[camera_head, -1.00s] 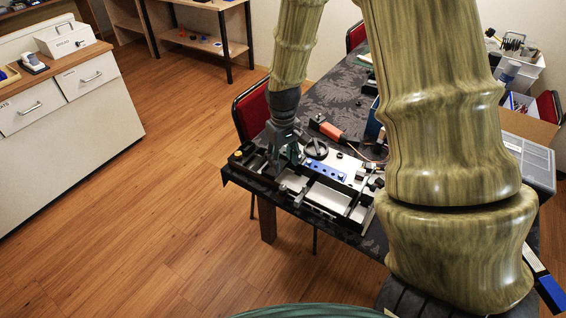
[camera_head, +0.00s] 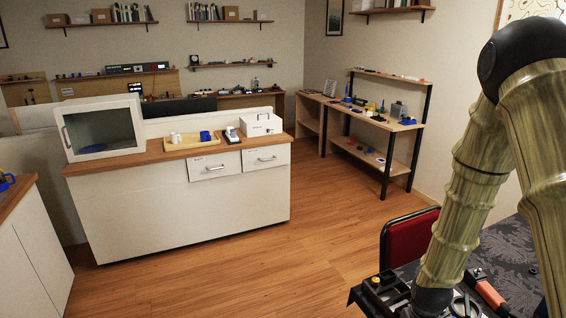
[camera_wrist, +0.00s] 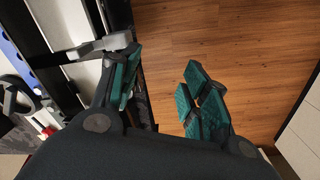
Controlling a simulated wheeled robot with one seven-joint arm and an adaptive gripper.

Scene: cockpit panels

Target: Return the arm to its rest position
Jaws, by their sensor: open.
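My arm comes in from the right side of the head view and reaches down toward the dark-topped table (camera_head: 512,245) at the lower right. My gripper's fingers lie below the edge of the head view. In the wrist view my gripper (camera_wrist: 160,92) is open, with green pads apart and nothing between them. Its left finger is beside the panel assembly (camera_wrist: 60,70) and overlaps its edge in the picture; I cannot tell whether they touch. The right finger is over the wood floor. The panel's corner with a yellow knob also shows in the head view (camera_head: 376,284).
A red chair (camera_head: 410,238) stands close beside the table. An orange-handled tool (camera_head: 490,292) lies on the table. A white counter (camera_head: 185,210) with a tray stands left, and a wooden shelf unit (camera_head: 375,122) stands behind. The floor (camera_head: 250,265) between is clear.

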